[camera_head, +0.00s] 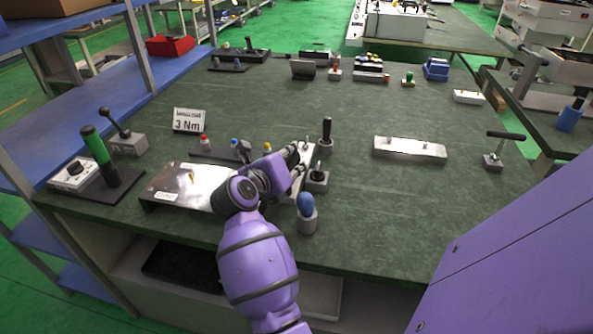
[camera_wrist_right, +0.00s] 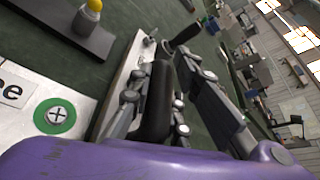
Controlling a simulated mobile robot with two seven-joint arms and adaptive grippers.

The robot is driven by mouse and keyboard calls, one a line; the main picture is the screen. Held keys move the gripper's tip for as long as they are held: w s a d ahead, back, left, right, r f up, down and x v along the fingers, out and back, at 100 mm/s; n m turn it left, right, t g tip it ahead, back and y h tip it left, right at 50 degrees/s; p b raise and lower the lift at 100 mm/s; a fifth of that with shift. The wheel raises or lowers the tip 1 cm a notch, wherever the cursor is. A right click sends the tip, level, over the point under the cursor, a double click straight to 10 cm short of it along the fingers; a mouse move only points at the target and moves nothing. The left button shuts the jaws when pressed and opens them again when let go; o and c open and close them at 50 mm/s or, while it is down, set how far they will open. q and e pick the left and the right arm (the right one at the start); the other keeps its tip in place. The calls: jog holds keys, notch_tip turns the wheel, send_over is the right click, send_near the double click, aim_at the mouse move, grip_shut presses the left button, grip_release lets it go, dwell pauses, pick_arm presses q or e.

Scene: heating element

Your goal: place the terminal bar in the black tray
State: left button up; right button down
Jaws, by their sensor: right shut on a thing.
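My right gripper (camera_head: 298,152) is low over the table, right of the steel plate. In the right wrist view its fingers (camera_wrist_right: 170,95) are shut around a dark elongated thing (camera_wrist_right: 155,105). I cannot tell whether this is the terminal bar. A pale metal strip (camera_wrist_right: 119,78) with a stud lies close beside the fingers; it also shows under the gripper in the head view (camera_head: 308,158). A flat black tray (camera_head: 170,262) is on the shelf below the tabletop, partly hidden by my right arm. My left gripper is not in view.
The steel plate (camera_head: 175,182) lies left of my gripper. Grey holders with a black handle (camera_head: 327,130) and a blue knob (camera_head: 306,204) stand close by. A silver block (camera_head: 410,148) lies farther right.

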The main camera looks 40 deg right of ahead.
jog(key=shift+s+f, duration=0.1)
jog(key=shift+f, duration=0.3)
